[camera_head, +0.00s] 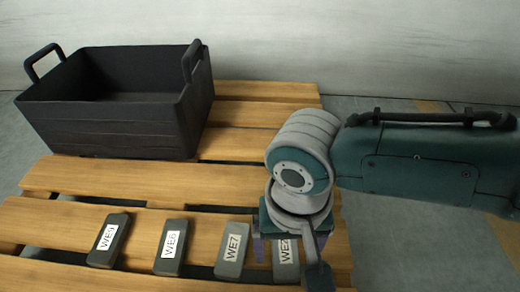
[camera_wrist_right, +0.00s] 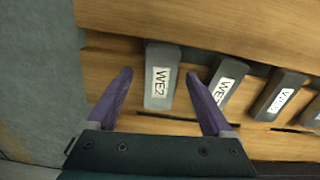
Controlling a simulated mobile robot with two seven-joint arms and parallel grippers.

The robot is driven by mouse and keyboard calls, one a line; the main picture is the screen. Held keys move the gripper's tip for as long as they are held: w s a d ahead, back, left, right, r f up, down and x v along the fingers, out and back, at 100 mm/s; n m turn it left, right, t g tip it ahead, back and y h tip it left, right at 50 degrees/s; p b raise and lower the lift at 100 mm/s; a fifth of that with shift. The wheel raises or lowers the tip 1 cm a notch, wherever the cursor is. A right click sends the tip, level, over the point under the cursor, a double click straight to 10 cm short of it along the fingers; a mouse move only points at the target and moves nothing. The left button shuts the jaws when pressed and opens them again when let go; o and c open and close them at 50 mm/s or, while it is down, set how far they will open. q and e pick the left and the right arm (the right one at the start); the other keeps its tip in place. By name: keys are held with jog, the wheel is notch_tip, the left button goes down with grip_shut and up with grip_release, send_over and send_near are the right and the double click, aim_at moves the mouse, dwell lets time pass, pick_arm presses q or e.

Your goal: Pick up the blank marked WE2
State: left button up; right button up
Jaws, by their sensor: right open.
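The blank marked WE2 (camera_head: 286,265) is a grey bar with a white label, lying on the wooden slats at the right end of a row. My right gripper and arm partly hide it in the head view. In the right wrist view the WE2 blank (camera_wrist_right: 161,78) lies between the two purple fingers, with a gap on each side. My right gripper (camera_wrist_right: 158,76) is open and holds nothing; in the head view it points down over the blank. My left gripper is not in view.
Beside WE2 lie similar blanks marked WE7 (camera_head: 232,251) and WE6 (camera_head: 171,247), and one at the left (camera_head: 108,241) with a label hard to read. A black handled crate (camera_head: 120,128) stands on the pallet (camera_head: 255,116) at the back left. Slats have gaps between them.

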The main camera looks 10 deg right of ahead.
jog(key=shift+w+f, duration=0.1)
jog(key=shift+w, duration=0.05)
grip_shut()
dwell(0.6)
dwell(0.4)
